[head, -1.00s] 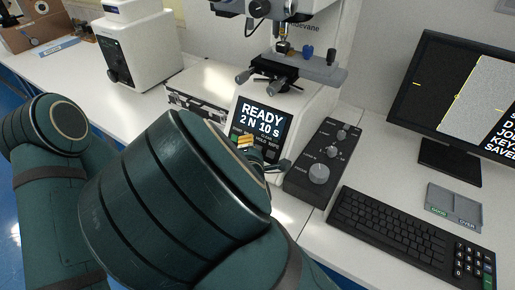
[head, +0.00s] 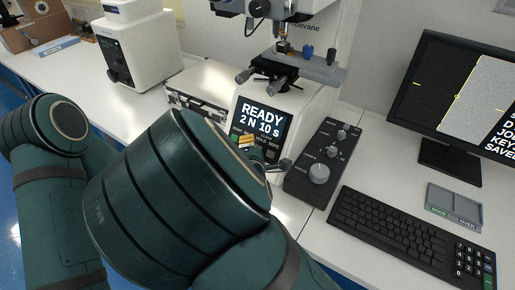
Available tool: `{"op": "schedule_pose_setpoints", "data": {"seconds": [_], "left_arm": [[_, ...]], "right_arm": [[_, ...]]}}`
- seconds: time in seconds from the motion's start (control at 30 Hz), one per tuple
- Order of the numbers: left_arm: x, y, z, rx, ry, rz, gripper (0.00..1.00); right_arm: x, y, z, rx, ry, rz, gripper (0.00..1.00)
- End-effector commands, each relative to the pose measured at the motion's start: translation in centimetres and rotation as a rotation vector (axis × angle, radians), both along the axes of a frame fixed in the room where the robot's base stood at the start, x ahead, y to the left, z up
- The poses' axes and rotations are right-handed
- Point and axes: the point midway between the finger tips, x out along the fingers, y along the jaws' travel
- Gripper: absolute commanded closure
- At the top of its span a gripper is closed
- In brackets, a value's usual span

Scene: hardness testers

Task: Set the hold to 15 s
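The hardness tester (head: 312,100) stands in the middle of the bench. Its tilted front screen (head: 262,118) reads "READY", "2 N 10 S". A row of buttons or labels lies along the bottom of the screen, partly hidden behind my arm. A gripper (head: 284,165), seemingly my right one, shows only as a small dark tip with a yellow-orange part near the screen's lower edge; my large green arm hides the rest. I cannot tell whether it touches the screen or whether it is open. My other gripper is not in view.
A black control box with knobs (head: 319,171) stands right of the tester. A keyboard (head: 388,235), a numeric keypad (head: 474,262), a grey two-part tray (head: 455,206) and a monitor (head: 455,100) are further right. A black-edged case (head: 200,90) and a white instrument (head: 140,50) stand left.

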Motion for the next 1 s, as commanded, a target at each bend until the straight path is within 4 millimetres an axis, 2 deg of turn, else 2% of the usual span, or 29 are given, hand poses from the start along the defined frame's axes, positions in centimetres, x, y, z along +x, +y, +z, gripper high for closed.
{"op": "schedule_pose_setpoints", "data": {"seconds": [1.0], "left_arm": [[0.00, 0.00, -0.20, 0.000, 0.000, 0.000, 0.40]], "right_arm": [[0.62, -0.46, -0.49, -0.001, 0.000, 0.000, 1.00]]}}
